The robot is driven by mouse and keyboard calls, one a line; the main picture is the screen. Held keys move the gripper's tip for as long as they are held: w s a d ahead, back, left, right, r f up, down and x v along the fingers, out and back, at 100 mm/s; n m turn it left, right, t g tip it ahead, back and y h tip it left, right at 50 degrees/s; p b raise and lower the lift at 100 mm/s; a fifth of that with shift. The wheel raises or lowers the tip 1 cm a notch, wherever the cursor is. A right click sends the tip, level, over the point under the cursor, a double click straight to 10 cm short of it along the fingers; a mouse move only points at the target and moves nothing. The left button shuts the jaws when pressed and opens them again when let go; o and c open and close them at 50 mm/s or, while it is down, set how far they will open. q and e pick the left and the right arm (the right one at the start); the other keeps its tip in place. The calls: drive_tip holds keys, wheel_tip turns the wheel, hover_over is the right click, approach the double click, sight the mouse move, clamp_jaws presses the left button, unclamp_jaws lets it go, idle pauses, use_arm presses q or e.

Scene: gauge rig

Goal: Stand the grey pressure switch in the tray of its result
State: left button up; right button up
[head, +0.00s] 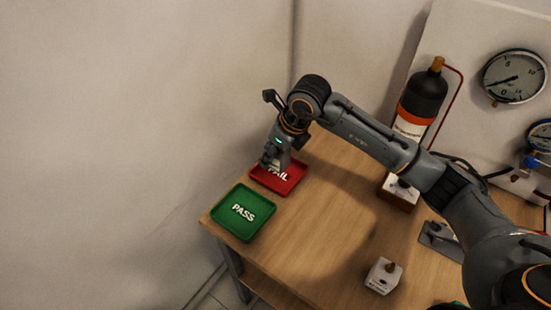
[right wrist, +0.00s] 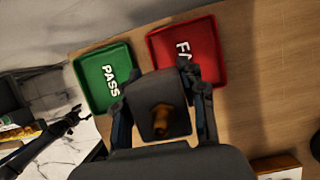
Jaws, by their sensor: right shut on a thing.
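My right gripper (head: 273,160) hangs above the red FAIL tray (head: 296,185), near its far left part. It is shut on the grey pressure switch, a dark grey block (right wrist: 148,100) with a brass fitting, seen between the fingers (right wrist: 160,105) in the right wrist view. In the head view the switch is mostly hidden by the gripper. The green PASS tray (head: 243,235) lies next to the red one, nearer the table's front left; both look empty. A dark arm end, probably my left gripper (right wrist: 72,120), shows at the left of the right wrist view; its jaw state is unclear.
A white block with a brass knob (head: 383,276) stands at the table's front. A black bottle with a red band (head: 422,95) stands at the back, beside a panel with a large gauge (head: 515,77). The middle of the wooden table (head: 315,225) is clear.

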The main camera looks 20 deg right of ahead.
drive_tip(key=w+f, duration=0.1)
drive_tip(key=f, duration=0.1)
drive_tip(key=w+d+f, duration=0.1)
drive_tip(key=w+f, duration=0.1)
drive_tip(key=shift+w+d+f+p, duration=0.15)
drive_tip(key=shift+w+f+p, duration=0.1)
drive_tip(key=shift+p, duration=0.15)
drive_tip(key=shift+w+d+f, duration=0.15)
drive_tip(key=shift+w+f, duration=0.15)
drive_tip(key=shift+f, duration=0.2)
wheel_tip(320, 180, down, 3)
drive_tip(key=shift+w+p, duration=0.15)
drive_tip(key=shift+p, duration=0.7)
drive_tip(key=shift+f, duration=0.3)
drive_tip(key=o, duration=1.3)
use_arm(q)
drive_tip(key=r, duration=0.2)
drive_tip(key=w, duration=0.1)
drive_tip(key=shift+d+r, duration=0.4)
